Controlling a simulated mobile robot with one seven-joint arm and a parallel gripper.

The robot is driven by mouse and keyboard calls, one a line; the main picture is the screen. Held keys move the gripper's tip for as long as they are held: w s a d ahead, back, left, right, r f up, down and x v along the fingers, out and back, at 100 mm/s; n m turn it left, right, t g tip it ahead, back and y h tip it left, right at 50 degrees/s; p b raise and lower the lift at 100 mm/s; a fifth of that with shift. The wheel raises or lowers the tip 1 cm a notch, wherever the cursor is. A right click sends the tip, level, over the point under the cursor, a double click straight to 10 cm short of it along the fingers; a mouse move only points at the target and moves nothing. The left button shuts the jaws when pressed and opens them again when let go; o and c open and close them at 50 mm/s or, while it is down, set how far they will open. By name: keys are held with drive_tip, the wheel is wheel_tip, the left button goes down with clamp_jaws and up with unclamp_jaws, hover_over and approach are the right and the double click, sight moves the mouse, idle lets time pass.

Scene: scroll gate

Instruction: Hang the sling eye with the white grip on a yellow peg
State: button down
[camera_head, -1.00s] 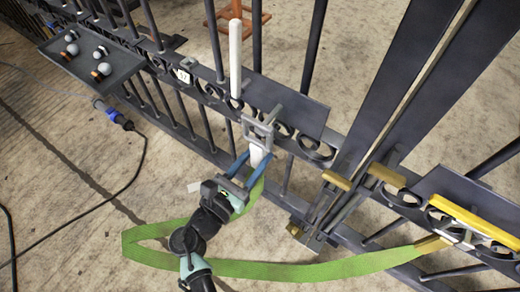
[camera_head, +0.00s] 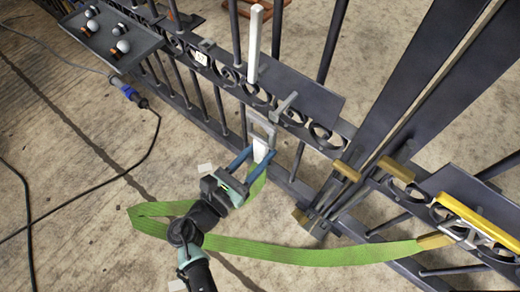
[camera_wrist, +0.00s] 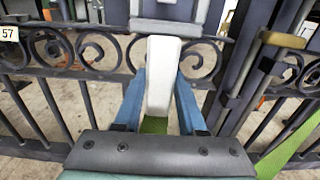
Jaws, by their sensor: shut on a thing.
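The sling eye (camera_head: 262,128) is a grey metal frame at the end of a green strap. Its white grip (camera_head: 262,150) sits between the blue fingers of my gripper (camera_head: 261,154), which is shut on it. The eye points up and stands in front of the gate, below a grey peg. In the wrist view the white grip (camera_wrist: 162,75) is upright between both fingers, with the eye cut off above. Yellowish peg-like blocks (camera_head: 346,171) (camera_head: 397,169) project from the gate by the tall dark posts, right of my gripper. The eye is on none of them.
The green strap (camera_head: 300,255) loops low and runs right to the gate near a yellow bar (camera_head: 478,221). A grey peg (camera_head: 285,103) juts from a dark plate above the eye. A tray (camera_head: 140,48) with knobs is upper left. A black cable (camera_head: 150,150) lies on the floor.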

drive_tip(key=shift+p+v, duration=0.8)
drive_tip(key=shift+v, duration=1.7)
